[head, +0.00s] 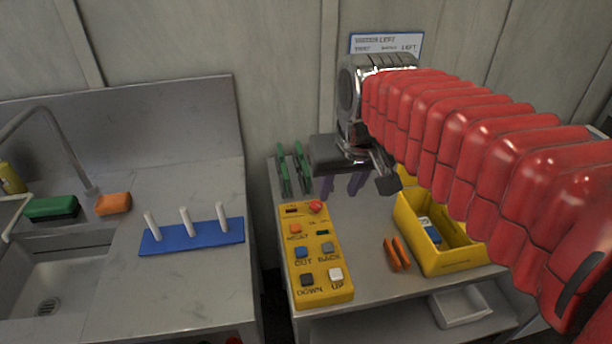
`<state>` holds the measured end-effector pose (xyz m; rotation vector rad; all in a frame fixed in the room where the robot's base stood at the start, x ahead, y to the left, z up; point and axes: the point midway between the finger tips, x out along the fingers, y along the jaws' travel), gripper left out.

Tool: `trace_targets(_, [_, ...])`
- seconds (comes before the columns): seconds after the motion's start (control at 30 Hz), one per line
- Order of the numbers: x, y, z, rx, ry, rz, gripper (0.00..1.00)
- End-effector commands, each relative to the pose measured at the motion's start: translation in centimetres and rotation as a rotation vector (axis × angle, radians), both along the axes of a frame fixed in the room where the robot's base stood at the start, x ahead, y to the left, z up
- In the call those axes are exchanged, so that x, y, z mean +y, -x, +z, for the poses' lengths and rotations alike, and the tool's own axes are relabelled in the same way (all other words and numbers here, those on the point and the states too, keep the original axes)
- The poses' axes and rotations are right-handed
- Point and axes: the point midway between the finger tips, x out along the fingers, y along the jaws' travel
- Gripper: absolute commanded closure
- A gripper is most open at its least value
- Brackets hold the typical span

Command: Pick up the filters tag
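I cannot pick out a filters tag for certain, as no readable "filters" lettering shows. A small blue and white item (429,231) lies inside the yellow bin (450,262) on the metal table, and its markings are too small to read. My gripper (342,188) is above the back of the table, left of the bin and behind the yellow control box. Its two purple fingers point down and are apart, with nothing seen between them. My red-sleeved arm reaches in from the right and hides part of the bin's back and right side.
The yellow button box (316,262) stands at the table's front left. Green pieces (284,176) are at the back left, and orange pieces (397,254) lie beside the bin. A white tray (461,306) is on the lower shelf. A blue peg rack (191,237) sits on the sink counter.

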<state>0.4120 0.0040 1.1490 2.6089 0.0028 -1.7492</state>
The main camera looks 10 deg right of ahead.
Motion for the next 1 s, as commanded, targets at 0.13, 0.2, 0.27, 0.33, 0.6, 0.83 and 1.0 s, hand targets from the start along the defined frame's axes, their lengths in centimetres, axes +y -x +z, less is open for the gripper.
trace_targets(0.13, [0.0, -3.7, 0.8, 0.031, 0.0, -0.001, 0.66])
trace_targets(0.2, [0.0, -5.4, 1.0, 0.043, 0.0, -0.001, 0.66])
trace_targets(0.27, [0.0, -6.8, 1.1, 0.056, 0.0, -0.001, 0.66])
trace_targets(0.33, [0.0, -8.5, 1.3, 0.068, 0.0, -0.001, 0.66])
trace_targets(0.6, [0.0, -15.0, 0.6, 0.12, -0.001, -0.002, 0.66])
trace_targets(0.83, [0.1, -20.3, -1.0, 0.164, 0.0, -0.003, 0.66])
trace_targets(1.0, [0.1, -23.9, -2.8, 0.196, 0.0, -0.003, 0.66])
